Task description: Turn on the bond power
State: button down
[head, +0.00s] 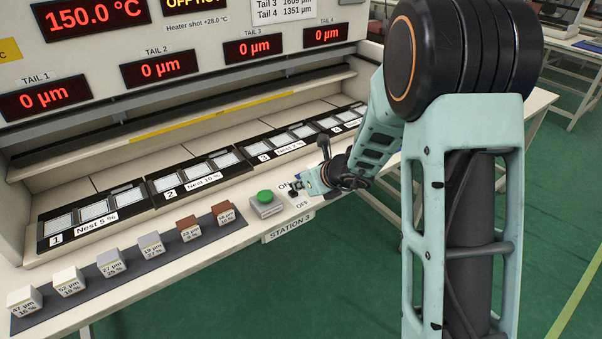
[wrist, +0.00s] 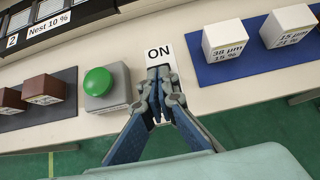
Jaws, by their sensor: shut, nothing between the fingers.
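The white ON/OFF switch plate (head: 302,204) is on the front ledge, just right of the green button. In the wrist view the word ON shows on the plate (wrist: 160,51), just beyond my fingertips. My gripper (head: 299,188) is shut and empty, with its tips over the middle of the plate; it also shows in the wrist view (wrist: 159,74). The switch itself and the word OFF are hidden by the fingers in the wrist view, so I cannot tell the switch's position or whether the tips touch it.
A green button (head: 265,196) on a grey box stands close to my gripper's left. Labelled blocks stand on a dark mat (head: 127,272) to the left. A blue mat (wrist: 248,72) with white blocks lies to the right. Displays, including OFF/HOT, are above the numbered nests (head: 97,213).

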jog(key=shift+w+a+r+g+h+p, duration=0.25)
jog(key=shift+g+p, duration=0.25)
jog(key=shift+p, duration=1.1)
jog(key=shift+w+a+r+g+h+p, duration=0.15)
jog(key=shift+g+h+p, duration=0.3)
jog(key=shift+p, duration=1.15)
jog(key=shift+w+a+r+p, duration=0.15)
jog(key=shift+w+p, duration=0.3)
jog(key=shift+p, duration=0.8)
jog(key=shift+w+a+p, duration=0.15)
jog(key=shift+w+p, duration=0.05)
jog(key=shift+p, duration=0.1)
jog(key=shift+w+a, duration=0.3)
jog(key=shift+w, duration=0.05)
jog(key=shift+r+p, duration=0.8)
jog(key=shift+p, duration=0.15)
jog(key=shift+d, duration=0.15)
